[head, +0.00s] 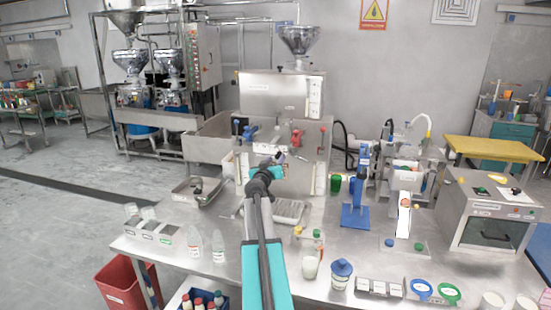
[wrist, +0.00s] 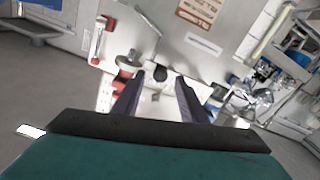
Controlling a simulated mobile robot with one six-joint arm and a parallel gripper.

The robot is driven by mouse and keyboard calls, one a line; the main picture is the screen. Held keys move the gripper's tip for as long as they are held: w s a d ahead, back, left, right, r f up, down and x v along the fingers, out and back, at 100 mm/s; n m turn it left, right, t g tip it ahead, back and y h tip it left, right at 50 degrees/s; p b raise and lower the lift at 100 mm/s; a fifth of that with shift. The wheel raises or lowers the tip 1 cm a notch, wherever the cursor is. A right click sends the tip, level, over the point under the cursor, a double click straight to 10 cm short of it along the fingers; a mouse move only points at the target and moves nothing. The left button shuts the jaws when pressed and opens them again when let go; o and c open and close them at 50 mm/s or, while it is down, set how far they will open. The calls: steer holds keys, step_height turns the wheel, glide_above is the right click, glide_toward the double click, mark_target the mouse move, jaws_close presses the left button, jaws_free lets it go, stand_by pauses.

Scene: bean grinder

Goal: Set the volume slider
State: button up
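The steel grinder (head: 282,93) with a clear hopper (head: 298,40) stands at the table's middle back. A pale vertical strip with small marks (head: 315,98) is on its upper right front; I cannot tell if this is the volume slider. My gripper (head: 279,158) is in front of the grinder's lower front. In the wrist view, its two dark fingers are apart (wrist: 158,88), with nothing held. A round black knob (wrist: 160,73) shows beyond and between the fingertips, apparently apart from them. A red-and-white handle part (wrist: 101,40) is on the panel at left. My arm hides part of the grinder's lower front.
A blue valve (head: 249,133) and a red valve (head: 297,138) stick out from the grinder front. A blue stand (head: 357,205), a green cup (head: 335,184) and a steel oven-like box (head: 492,215) are to the right. Bottles (head: 218,246) stand left of my arm.

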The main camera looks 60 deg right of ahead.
steer(key=shift+w+d, duration=0.2)
steer(key=shift+d, duration=0.45)
jaws_close()
